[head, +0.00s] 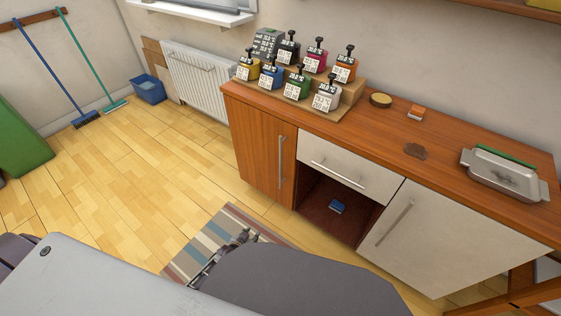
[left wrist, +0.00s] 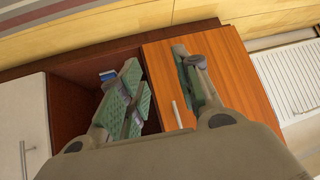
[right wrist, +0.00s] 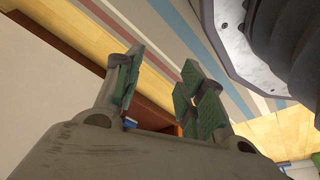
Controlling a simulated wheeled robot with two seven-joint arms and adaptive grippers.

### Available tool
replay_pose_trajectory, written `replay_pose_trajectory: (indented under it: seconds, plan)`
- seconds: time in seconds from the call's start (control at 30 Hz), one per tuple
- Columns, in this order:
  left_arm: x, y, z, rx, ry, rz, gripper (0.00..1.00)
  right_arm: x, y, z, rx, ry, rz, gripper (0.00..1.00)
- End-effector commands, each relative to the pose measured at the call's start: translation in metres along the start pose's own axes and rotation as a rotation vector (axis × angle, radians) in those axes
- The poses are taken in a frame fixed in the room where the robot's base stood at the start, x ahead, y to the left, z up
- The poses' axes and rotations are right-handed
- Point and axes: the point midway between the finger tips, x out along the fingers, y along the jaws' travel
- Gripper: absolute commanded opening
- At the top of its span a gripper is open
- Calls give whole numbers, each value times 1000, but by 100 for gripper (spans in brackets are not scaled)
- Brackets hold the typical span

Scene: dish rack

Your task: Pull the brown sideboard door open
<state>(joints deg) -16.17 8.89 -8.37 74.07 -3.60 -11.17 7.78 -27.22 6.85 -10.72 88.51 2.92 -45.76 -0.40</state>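The brown sideboard door (head: 262,150) is at the left end of the sideboard and looks shut. Its upright metal bar handle (head: 281,160) is near the door's right edge. In the left wrist view the door (left wrist: 222,75) shows beyond my left gripper (left wrist: 163,90), with the handle (left wrist: 177,114) seen between the open fingers, which are not closed on it. In the head view my left gripper (head: 228,255) is low in front of the sideboard, partly hidden by my arm. My right gripper (right wrist: 160,90) is open and empty, seen only in its wrist view.
An open compartment (head: 322,212) with a blue item (head: 337,207) is right of the door, under a white drawer (head: 340,165). A white door (head: 425,235) is farther right. A striped rug (head: 212,240) lies in front. A radiator (head: 198,80) stands behind.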

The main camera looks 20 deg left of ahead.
Motion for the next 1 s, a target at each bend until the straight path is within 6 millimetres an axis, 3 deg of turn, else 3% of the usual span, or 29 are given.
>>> replay_pose_trajectory:
  seconds: [0.2,0.47,0.8,1.0]
  plan:
    - [13,-3,-64,-16,165,1,33,-17,-13,-27,2,34,-25,40]
    - [9,-6,-139,-30,358,9,33,-50,-27,-54,2,72,-56,40]
    - [-19,-6,-228,-43,609,30,33,-101,-42,-76,-3,120,-96,40]
    - [-40,-5,-264,-46,721,43,33,-128,-48,-81,-8,142,-115,40]
